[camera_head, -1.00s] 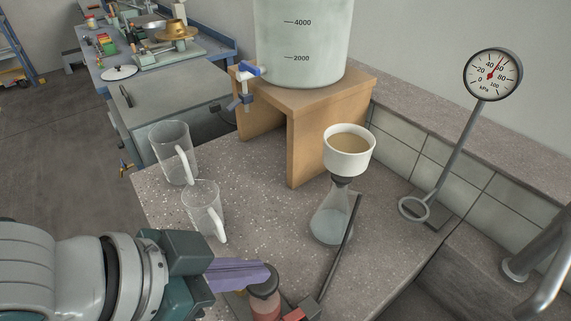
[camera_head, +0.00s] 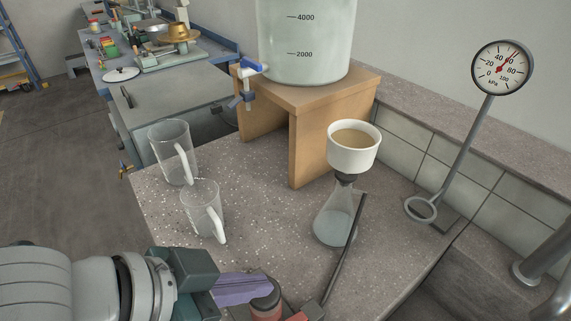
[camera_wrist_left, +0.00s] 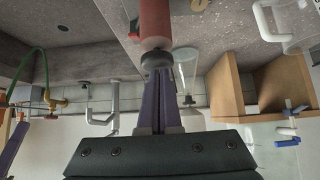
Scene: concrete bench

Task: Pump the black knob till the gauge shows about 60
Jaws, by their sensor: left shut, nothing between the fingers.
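The black knob (camera_head: 265,287) tops a red pump body (camera_head: 268,306) at the bottom of the head view. The knob (camera_wrist_left: 156,57) and red body (camera_wrist_left: 154,20) also show in the left wrist view. My left gripper (camera_head: 258,287) is shut and empty, its purple fingers at the knob; whether they touch it I cannot tell. The round gauge (camera_head: 502,68) stands on a grey stand at the right. Its red needle points up and right, near the 60 mark. My right gripper is out of view.
A flask (camera_head: 334,218) with a white funnel (camera_head: 352,158) of brown liquid stands beside the pump, with a dark rod in front. Two clear jugs (camera_head: 172,160) stand at the left. A wooden stand (camera_head: 308,125) holds a large tank (camera_head: 305,40).

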